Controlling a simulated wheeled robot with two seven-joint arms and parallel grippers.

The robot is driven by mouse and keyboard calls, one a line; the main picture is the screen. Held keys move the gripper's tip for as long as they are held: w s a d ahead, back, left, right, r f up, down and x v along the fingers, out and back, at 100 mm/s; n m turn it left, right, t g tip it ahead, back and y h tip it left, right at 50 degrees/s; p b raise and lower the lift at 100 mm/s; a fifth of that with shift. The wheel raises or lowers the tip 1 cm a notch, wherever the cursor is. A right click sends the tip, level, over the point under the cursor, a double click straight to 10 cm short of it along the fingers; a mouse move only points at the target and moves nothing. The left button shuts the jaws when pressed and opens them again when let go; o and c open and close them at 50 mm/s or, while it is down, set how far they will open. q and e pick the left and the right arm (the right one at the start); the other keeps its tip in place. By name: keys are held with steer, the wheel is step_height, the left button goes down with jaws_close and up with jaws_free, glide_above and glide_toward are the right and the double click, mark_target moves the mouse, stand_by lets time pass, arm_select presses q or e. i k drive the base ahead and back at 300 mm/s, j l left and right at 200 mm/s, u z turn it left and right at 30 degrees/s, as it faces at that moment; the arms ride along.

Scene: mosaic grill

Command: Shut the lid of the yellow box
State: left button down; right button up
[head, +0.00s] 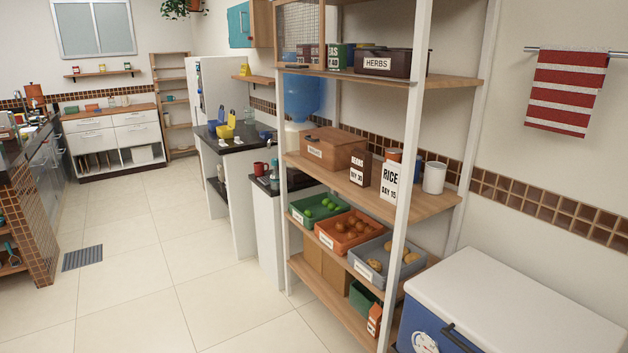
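A small yellow object (225,131), which looks like an open box with a raised part, sits on the dark counter (241,140) in the middle distance. It is too small to tell clearly how its lid stands. A blue object stands right behind it. Another small yellow item (245,70) sits on a wall shelf above. Neither of my grippers is in view.
A tall shelving rack (417,120) with produce bins and jars stands close on the right. A blue cooler with a white lid (515,305) is at lower right. Tiled floor (135,250) is open at left and centre, with a floor grate (82,258).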

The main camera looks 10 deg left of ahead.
mark_target(232, 120)
steer(key=i+j+u, duration=0.6)
steer(key=i+u, duration=0.15)
steer(key=i, duration=0.3)
steer(key=i+u, duration=0.4)
steer(key=i, duration=0.15)
steer(key=i+j+z, duration=0.15)
steer(key=i+z, duration=0.25)
steer(key=i, duration=0.2)
steer(key=i+j+z, duration=0.45)
steer(key=i, duration=0.15)
steer(key=i+j+z, duration=0.4)
steer(key=i, duration=0.15)
